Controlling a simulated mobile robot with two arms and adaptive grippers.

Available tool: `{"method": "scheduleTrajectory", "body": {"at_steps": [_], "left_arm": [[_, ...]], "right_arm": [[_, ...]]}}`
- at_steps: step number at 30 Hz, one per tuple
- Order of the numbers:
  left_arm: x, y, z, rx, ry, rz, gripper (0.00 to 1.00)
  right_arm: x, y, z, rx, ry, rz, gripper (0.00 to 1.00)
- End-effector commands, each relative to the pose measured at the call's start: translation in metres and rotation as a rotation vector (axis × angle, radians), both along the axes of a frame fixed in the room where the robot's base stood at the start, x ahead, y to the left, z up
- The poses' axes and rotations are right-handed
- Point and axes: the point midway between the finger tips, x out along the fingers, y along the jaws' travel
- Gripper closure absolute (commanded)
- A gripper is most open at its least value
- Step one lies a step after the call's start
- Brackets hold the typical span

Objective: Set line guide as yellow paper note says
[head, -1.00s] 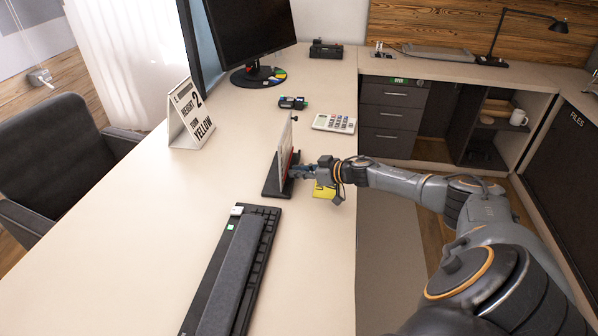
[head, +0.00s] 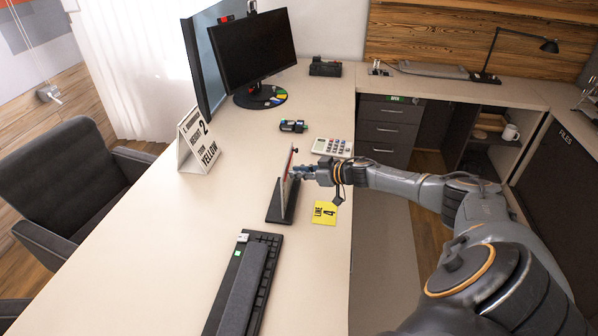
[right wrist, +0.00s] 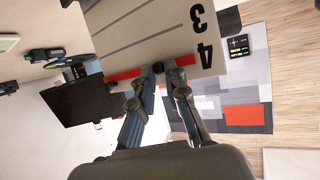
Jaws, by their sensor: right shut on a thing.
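The line guide is a thin white board (head: 285,183) on a black base (head: 275,211), standing upright on the desk. In the right wrist view, the board (right wrist: 145,30) shows lines and the digits 3 and 4, upside down. A red bar (right wrist: 125,74) crosses it level with the 4. My right gripper (right wrist: 165,68) is shut at this bar, its fingertips touching the board area; it also shows in the head view (head: 299,172), near the board's upper part. The yellow paper note (head: 325,212) lies flat right of the base and reads "LINE 4". My left gripper is out of view.
A white tent sign (head: 197,145) with "HEIGHT 2" and "YELLOW" stands at the left. A keyboard (head: 262,279) lies in front, a calculator (head: 332,148) and a small dark device (head: 293,126) behind. Monitors (head: 254,50) stand at the back.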

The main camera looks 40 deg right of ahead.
Motion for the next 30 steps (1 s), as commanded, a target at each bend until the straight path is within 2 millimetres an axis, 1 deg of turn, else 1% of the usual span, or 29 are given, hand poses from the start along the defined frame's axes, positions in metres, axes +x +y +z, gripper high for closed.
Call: {"method": "scheduleTrajectory", "body": {"at_steps": [1,10,11,12,20,23,26,30], "left_arm": [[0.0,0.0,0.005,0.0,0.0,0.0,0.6],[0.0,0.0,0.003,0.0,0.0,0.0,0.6],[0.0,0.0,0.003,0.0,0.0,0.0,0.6],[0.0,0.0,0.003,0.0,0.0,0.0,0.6],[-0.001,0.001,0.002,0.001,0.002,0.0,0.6],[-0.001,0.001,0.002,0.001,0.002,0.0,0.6],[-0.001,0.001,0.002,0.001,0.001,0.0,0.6],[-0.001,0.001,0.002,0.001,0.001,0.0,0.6]], "right_arm": [[0.001,0.0,0.006,0.0,-0.003,-0.001,1.0],[0.002,0.0,0.006,0.003,-0.006,0.0,1.0],[0.002,0.0,0.006,0.003,-0.006,0.0,0.8],[0.002,0.0,0.006,0.003,-0.006,0.0,0.79],[0.0,0.0,0.004,0.002,-0.004,0.0,0.79],[-0.004,-0.002,0.005,0.001,-0.002,0.0,0.79],[-0.015,-0.005,0.008,0.0,0.0,0.0,0.79],[-0.035,-0.011,0.016,-0.001,0.002,0.0,0.79]]}}
